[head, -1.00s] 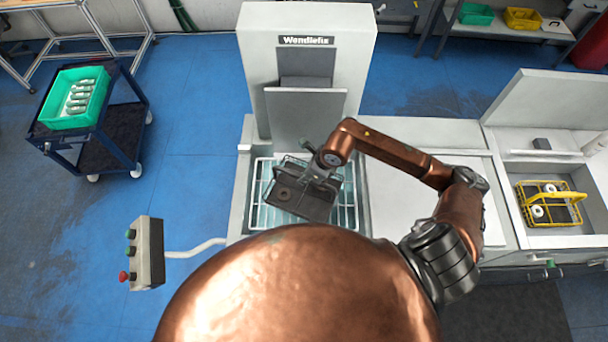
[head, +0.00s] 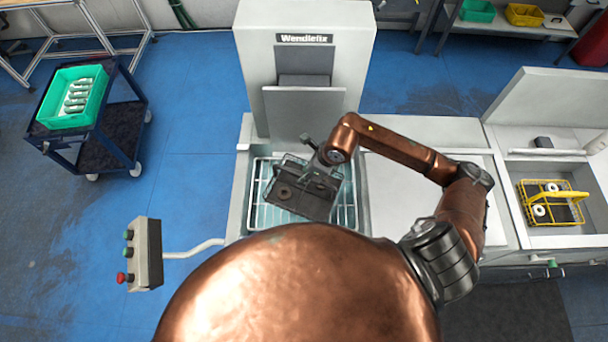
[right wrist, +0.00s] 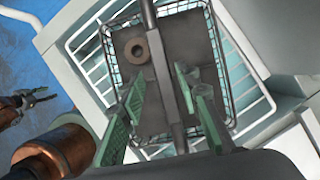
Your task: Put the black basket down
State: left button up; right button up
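The black basket (head: 300,205) is a dark wire basket, over the white wire rack (head: 257,215) in front of the grey machine. It is turned slightly relative to the rack, and I cannot tell whether it rests fully on it. My right gripper (head: 322,160) is at the basket's handle. In the right wrist view its green-padded fingers (right wrist: 160,92) stand apart on either side of the handle bar (right wrist: 163,85), with gaps visible. My left gripper (right wrist: 38,98) shows small at the left edge there; its opening is unclear.
A grey machine (head: 304,60) stands behind the rack. A yellow basket (head: 570,195) with white rings sits in a basin at right. A button box (head: 146,253) stands at left. A cart with a green bin (head: 72,97) is farther left.

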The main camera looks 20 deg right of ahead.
jog(key=b+v, duration=0.2)
jog(key=v, duration=0.8)
dwell(0.8)
jog(key=shift+a, duration=0.1)
